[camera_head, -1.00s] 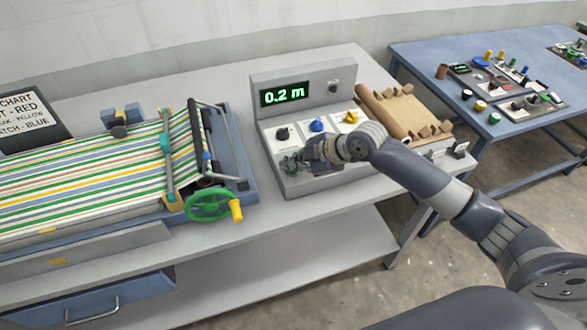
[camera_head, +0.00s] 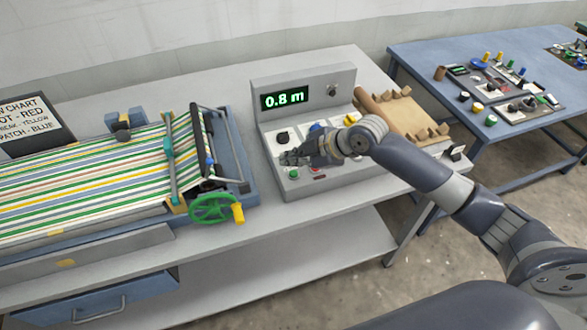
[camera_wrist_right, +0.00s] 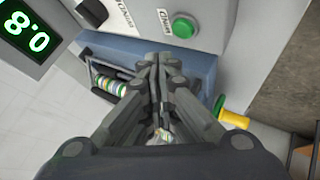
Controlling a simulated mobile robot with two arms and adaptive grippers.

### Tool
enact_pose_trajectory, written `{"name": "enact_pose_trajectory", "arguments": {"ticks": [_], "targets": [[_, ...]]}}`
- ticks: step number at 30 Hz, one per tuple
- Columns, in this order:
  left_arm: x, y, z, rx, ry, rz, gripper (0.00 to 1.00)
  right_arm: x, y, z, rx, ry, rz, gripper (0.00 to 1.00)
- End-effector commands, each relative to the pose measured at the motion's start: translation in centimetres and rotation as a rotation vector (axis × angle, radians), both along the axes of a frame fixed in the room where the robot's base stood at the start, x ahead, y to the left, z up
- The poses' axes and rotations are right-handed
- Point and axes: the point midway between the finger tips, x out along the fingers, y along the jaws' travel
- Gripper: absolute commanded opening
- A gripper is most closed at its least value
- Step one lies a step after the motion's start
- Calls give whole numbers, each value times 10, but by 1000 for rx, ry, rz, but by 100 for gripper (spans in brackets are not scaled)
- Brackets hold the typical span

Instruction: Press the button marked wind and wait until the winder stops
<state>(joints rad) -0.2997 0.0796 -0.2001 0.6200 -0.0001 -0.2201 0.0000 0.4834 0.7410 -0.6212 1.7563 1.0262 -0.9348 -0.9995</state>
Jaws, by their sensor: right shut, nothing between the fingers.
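The grey control box (camera_head: 345,75) stands on the bench, its green display (camera_head: 284,97) reading 0.8 m. My right gripper (camera_head: 284,158) is shut and empty, over the panel just behind the green button in the head view. In the wrist view its closed fingertips (camera_wrist_right: 155,58) are apart from the button. The winder (camera_head: 110,175), with striped web and green handwheel (camera_head: 215,208), is at left. My left gripper is out of view.
A black knob (camera_head: 283,137), a blue knob (camera_head: 318,128) and a yellow one (camera_head: 350,119) sit higher on the panel. A wooden rack (camera_head: 410,112) stands right of the box. A blue table (camera_head: 425,70) with loose parts is beyond. Free bench lies before the box.

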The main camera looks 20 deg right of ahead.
Motion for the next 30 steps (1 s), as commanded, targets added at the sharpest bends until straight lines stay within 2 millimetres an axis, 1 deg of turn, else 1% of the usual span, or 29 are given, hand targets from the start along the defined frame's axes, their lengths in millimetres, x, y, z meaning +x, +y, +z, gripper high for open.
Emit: {"name": "enact_pose_trajectory", "arguments": {"ticks": [1,6,9,25,28,29,30], "targets": [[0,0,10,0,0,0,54,0,0,11,-1,0,1,0],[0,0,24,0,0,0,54,0,0,27,-1,0,0,0],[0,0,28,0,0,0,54,0,0,32,-1,1,1,0],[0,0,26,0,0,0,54,-1,1,30,1,3,1,0],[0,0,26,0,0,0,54,-14,12,21,11,29,-4,0],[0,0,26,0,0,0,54,-20,17,16,17,43,-10,0],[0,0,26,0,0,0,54,-32,25,8,26,68,-20,0]]}}
